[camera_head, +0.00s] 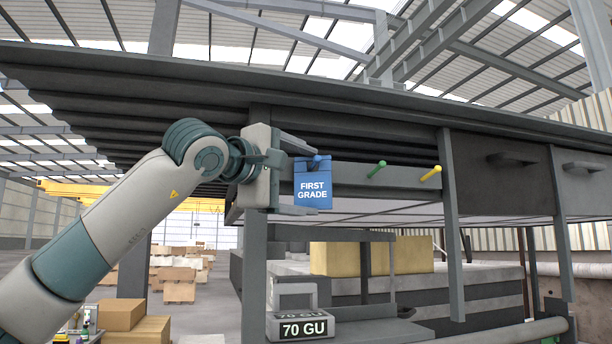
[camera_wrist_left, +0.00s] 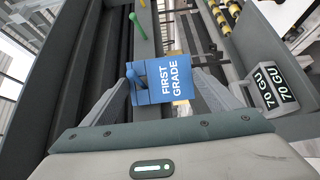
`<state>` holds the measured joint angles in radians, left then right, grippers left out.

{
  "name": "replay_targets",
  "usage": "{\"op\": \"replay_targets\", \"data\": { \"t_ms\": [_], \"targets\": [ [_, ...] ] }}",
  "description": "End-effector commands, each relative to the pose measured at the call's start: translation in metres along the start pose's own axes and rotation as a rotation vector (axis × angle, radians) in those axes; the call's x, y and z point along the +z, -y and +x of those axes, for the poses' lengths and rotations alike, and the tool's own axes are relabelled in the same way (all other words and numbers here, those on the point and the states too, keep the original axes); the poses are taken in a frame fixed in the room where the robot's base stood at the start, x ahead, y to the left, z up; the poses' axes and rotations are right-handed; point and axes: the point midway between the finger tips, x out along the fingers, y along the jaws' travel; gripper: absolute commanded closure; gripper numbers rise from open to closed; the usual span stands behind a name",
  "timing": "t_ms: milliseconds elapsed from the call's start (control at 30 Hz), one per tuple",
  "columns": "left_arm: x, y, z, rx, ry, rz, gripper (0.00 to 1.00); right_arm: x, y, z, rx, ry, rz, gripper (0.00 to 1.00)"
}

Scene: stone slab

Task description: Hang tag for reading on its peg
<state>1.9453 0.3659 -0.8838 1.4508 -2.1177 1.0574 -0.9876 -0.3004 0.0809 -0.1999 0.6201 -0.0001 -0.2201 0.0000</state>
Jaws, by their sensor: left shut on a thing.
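My left gripper (camera_head: 312,178) is shut on the tag, one finger above and one below in the head view. A blue peg (camera_head: 317,159) shows at the tag's top edge and beside it in the left wrist view (camera_wrist_left: 131,76). I cannot tell whether the peg passes through the tag. A green peg (camera_head: 377,169) and a yellow peg (camera_head: 431,174) stick out further right. My right gripper is not in view.
The grey rail (camera_head: 400,180) carries the pegs below the dark overhanging top (camera_head: 300,90). A grey post (camera_head: 451,240) and drawers (camera_head: 505,180) stand to the right. A block marked 70 GU (camera_head: 303,328) stands below. A yellow block (camera_head: 370,258) lies behind.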

Motion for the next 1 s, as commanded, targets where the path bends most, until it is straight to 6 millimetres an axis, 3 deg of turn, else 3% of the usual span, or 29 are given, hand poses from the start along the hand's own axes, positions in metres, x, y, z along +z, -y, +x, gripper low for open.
{"op": "replay_targets", "data": {
  "t_ms": [800, 833, 900, 1000],
  "targets": [
    [-0.0021, 0.0028, 0.0015, 0.001, 0.000, 0.000, 0.39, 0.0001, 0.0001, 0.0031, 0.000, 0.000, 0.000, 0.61],
    [-0.0021, 0.0028, 0.0015, 0.001, 0.000, 0.000, 0.15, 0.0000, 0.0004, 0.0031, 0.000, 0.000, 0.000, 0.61],
    [-0.0021, 0.0028, 0.0015, 0.001, 0.000, 0.000, 0.00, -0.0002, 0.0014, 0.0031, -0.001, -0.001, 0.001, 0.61],
    [-0.0021, 0.0028, 0.0015, 0.001, 0.000, 0.000, 0.00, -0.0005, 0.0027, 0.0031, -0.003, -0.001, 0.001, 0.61]
  ]
}}
